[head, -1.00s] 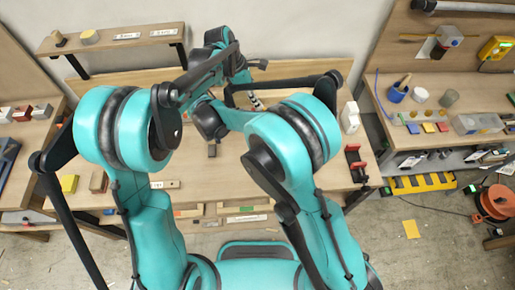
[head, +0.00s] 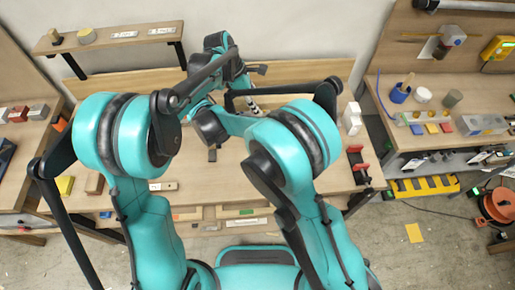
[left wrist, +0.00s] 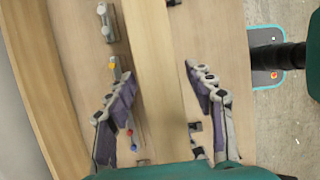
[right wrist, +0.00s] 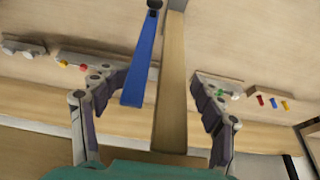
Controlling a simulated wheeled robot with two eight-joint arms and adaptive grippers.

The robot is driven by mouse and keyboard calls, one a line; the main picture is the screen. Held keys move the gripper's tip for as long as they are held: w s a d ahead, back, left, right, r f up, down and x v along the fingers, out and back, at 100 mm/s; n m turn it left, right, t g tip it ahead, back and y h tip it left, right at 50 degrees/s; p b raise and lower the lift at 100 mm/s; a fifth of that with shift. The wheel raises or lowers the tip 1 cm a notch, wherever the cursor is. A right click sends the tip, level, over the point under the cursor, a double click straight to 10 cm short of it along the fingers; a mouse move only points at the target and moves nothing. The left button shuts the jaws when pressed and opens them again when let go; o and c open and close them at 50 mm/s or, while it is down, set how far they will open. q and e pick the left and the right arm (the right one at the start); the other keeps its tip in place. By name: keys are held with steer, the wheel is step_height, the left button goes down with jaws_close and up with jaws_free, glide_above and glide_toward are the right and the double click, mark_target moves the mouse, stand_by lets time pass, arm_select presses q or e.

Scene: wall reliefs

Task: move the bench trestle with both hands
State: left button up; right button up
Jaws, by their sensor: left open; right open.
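A long pale wooden bar (right wrist: 173,85) lies between the spread fingers of my right gripper (right wrist: 160,82) in the right wrist view, with a gap on both sides. A blue strip (right wrist: 142,62) runs beside it. In the left wrist view a wooden plank (left wrist: 165,60) lies between the spread fingers of my left gripper (left wrist: 160,80), also with gaps. I cannot tell for sure whether these are parts of the bench trestle. In the head view my left gripper (head: 256,69) is over the back of the bench; my arms hide much of that area and my right gripper.
The wooden bench (head: 255,185) carries small blocks at the left and a red-black holder (head: 357,165) at the right. A shelf (head: 110,38) stands at the back left. A side bench (head: 440,95) holds a blue cup (head: 400,93).

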arm_select(q)
steer(key=v, duration=1.1)
steer(key=shift+a+r, duration=0.25)
steer(key=shift+r, duration=0.05)
arm_select(e)
steer(key=v, duration=1.2)
